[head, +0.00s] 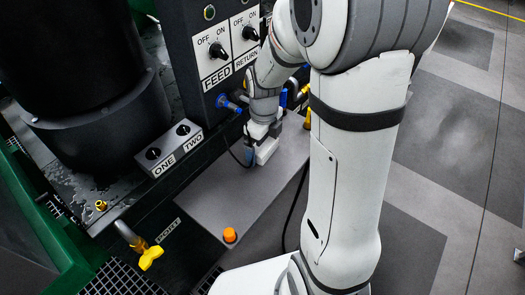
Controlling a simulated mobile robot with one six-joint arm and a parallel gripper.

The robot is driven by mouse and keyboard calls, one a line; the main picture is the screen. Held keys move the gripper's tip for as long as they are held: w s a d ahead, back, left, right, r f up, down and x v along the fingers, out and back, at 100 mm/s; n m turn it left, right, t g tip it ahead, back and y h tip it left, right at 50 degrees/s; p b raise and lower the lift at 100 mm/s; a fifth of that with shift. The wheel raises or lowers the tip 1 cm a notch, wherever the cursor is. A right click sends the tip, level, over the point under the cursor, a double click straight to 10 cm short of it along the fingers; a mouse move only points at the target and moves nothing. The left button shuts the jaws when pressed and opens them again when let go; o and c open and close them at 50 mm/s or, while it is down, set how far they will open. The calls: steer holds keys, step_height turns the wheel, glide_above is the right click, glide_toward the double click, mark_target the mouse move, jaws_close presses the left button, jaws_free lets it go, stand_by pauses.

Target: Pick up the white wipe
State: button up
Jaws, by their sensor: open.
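My gripper (258,158) is in the head view, low over the grey shelf (215,190) and pointing down. Its jaws are open, though its fingertips are small and partly hidden. A pale patch shows at the gripper's tip; I cannot tell whether it is the white wipe or part of the gripper. I cannot make out the wipe for certain anywhere else. My arm covers the right end of the shelf.
An orange knob-like piece (230,235) sits near the shelf's front end. A panel with FEED (217,51) and RETURN (249,33) switches rises behind. A switch box (168,146) labelled ONE and TWO and a yellow-handled valve (150,257) are at left. Open floor lies at right.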

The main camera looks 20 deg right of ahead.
mark_target(265, 145)
steer(key=shift+f, duration=0.25)
steer(key=c, duration=0.9)
steer(key=shift+r, duration=0.1)
steer(key=shift+s+d+r+p, duration=0.15)
steer(key=shift+s+r+p, duration=0.05)
steer(key=shift+r+p, duration=0.25)
step_height(265, 145, up, 7)
steer(key=shift+f+p, duration=0.2)
steer(key=shift+p, duration=0.8)
steer(key=s+d, duration=1.1)
steer(key=s, duration=0.4)
steer(key=shift+s+d+f+p, duration=0.35)
steer(key=shift+s+p, duration=0.05)
